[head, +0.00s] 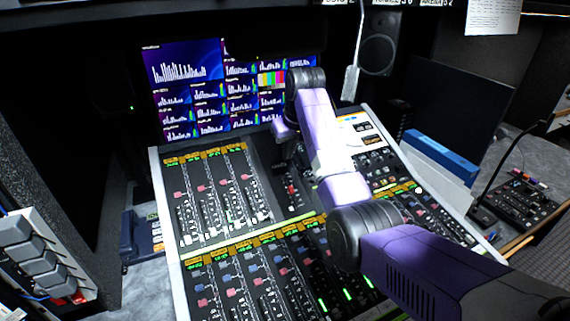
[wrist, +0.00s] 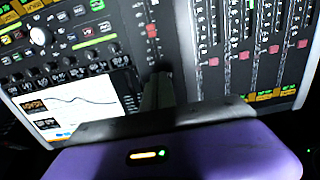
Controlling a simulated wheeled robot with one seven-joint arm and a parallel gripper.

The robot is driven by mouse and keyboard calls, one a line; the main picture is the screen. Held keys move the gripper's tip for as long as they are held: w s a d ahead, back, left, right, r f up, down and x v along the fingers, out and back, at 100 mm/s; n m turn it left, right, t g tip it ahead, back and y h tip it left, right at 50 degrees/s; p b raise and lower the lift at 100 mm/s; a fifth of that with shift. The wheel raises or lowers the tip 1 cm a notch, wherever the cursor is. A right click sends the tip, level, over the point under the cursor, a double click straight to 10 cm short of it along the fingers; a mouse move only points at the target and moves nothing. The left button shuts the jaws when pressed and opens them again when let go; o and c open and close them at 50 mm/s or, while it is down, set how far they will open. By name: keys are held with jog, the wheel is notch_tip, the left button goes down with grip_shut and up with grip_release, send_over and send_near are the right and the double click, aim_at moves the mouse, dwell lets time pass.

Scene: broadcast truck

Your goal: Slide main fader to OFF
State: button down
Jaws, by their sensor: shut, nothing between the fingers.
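The mixing console (head: 159,190) fills the middle of the head view. In its centre section is a single fader with a red cap (head: 291,189), seemingly the main fader; a red cap on its slot also shows in the wrist view (wrist: 152,30). Its OFF marking is too small to read. My gripper (head: 284,162) hangs over the console's centre, just beyond that cap in the head view. In the wrist view my gripper's fingers (wrist: 158,88) are together and empty, in line with the fader slot. They cover part of the slot. I cannot tell whether they touch the panel.
Other faders with pink caps (wrist: 274,49) lie right of the slot in the wrist view. Knobs and a small screen (wrist: 75,103) lie left. A meter display (head: 185,70) stands behind the console. A thin lamp arm (head: 351,80) rises at its back edge.

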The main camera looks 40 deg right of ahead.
send_over(287, 186)
jog(key=w, duration=0.2)
jog(key=f, duration=0.8)
jog(key=shift+w+d+f+p, duration=0.15)
jog(key=shift+d+f+p, duration=0.15)
jog(key=shift+d+p, duration=0.1)
jog(key=shift+s+a+f+p, duration=0.2)
jog(key=shift+s+p, duration=0.1)
jog(key=shift+s, duration=0.25)
jog(key=shift+s+a+f+p, duration=0.15)
jog(key=shift+s+f+p, duration=0.15)
jog(key=shift+s, duration=0.3)
jog(key=shift+s+a+f+p, duration=0.15)
jog(key=shift+s+p, duration=0.2)
jog(key=shift+s, duration=0.2)
jog(key=shift+s, duration=0.1)
